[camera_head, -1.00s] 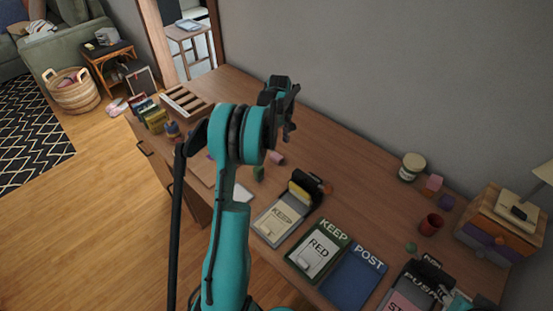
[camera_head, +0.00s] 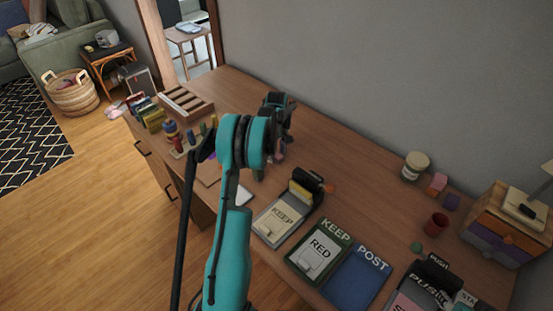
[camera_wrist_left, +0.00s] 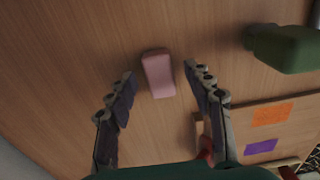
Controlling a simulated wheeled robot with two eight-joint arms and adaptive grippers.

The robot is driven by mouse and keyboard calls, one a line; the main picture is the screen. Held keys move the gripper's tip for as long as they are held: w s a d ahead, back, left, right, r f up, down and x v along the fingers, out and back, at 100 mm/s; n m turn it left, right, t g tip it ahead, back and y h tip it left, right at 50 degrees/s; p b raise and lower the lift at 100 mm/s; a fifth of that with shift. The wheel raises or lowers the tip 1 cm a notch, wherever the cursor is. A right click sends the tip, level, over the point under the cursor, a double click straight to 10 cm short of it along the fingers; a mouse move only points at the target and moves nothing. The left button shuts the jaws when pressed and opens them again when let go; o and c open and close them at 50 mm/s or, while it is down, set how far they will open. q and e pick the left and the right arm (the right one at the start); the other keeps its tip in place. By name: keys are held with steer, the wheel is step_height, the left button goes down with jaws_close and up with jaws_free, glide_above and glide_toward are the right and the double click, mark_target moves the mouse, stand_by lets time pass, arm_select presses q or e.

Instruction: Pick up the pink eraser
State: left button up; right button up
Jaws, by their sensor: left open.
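The pink eraser (camera_wrist_left: 159,74) lies on the wooden desk in the left wrist view. It shows between the fingertips of my left gripper, with gaps on both sides. In the head view a small pink bit (camera_head: 277,158) shows just below the gripper, mostly hidden by it. My left gripper (camera_head: 280,145) is open, empty and pointing down over the desk. I cannot tell exactly how high the fingertips are above the eraser. My right gripper is not in view.
A green object (camera_wrist_left: 285,48) stands right of the eraser in the left wrist view. A slotted wooden tray (camera_head: 186,103) is at the desk's far end. KEEP (camera_head: 282,219) and POST (camera_head: 357,277) pieces lie nearer. A jar (camera_head: 414,166) and red cup (camera_head: 436,224) are right.

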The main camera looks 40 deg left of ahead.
mark_target(278, 155)
arm_select(q)
jaws_close()
steer(key=shift+r, duration=0.45)
steer(key=r, duration=0.1)
steer(key=r+p, duration=0.2)
steer(key=r, duration=0.1)
steer(key=shift+w+d, duration=0.1)
steer(key=shift+d, duration=0.15)
steer(key=w+d+r+p, duration=0.2)
steer(key=d+r, duration=0.4)
steer(key=d, duration=0.5)
steer(key=shift+p, duration=0.85)
